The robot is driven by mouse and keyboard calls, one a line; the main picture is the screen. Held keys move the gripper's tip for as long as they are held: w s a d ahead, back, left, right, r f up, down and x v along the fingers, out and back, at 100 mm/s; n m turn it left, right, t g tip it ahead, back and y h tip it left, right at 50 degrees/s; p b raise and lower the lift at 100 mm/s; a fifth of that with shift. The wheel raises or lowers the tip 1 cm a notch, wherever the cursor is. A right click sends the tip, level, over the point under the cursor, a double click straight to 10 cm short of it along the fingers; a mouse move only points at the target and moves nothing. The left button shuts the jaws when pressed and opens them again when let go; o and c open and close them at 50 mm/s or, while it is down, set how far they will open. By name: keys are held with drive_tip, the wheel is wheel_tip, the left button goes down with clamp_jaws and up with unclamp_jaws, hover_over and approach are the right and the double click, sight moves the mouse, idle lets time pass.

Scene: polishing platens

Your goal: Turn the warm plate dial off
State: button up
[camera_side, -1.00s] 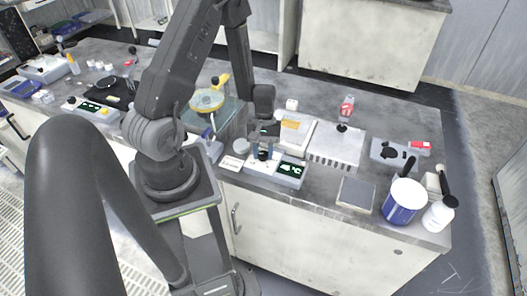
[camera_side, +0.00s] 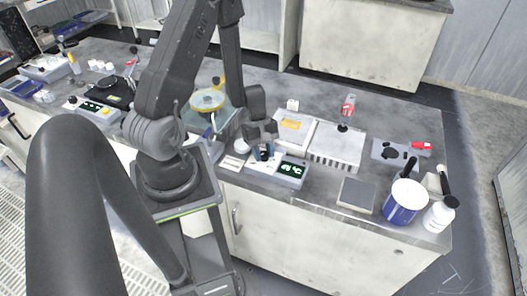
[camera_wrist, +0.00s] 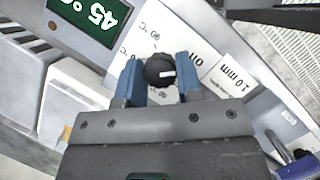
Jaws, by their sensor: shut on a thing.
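The warm plate dial is a small black knob (camera_wrist: 160,70) with a white mark toward its right side in the wrist view. Printed temperature marks and an "off" label (camera_wrist: 197,62) lie around it on the white panel. I cannot tell exactly which label the mark lines up with. My gripper (camera_wrist: 159,78) has its two blue fingertips on either side of the knob, shut on it.
A grey square pad (camera_side: 356,194), a blue-and-white tub (camera_side: 403,203) and a white bottle (camera_side: 438,214) are to the right. Another display unit (camera_side: 93,108) is at left.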

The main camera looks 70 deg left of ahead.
drive_tip(key=o, duration=0.9)
drive_tip(key=shift+o, duration=0.2)
drive_tip(key=shift+r, duration=0.1)
drive_tip(key=v, duration=1.3)
drive_tip(key=shift+r, duration=0.3)
drive_tip(key=s+d+r+m+t+y, duration=0.2)
drive_tip(key=s+d+r+m, duration=0.1)
drive_tip(key=d+r+m, duration=0.6)
drive_tip(key=s+d+r+m+t+y, duration=0.2)
drive_tip(key=s+d+r+m+t, duration=0.1)
drive_tip(key=d+r+m, duration=0.6)
drive_tip(key=shift+d+r+t+y, duration=0.3)
drive_tip(key=shift+d+r, duration=0.25)
drive_tip(key=shift+d, duration=0.1)
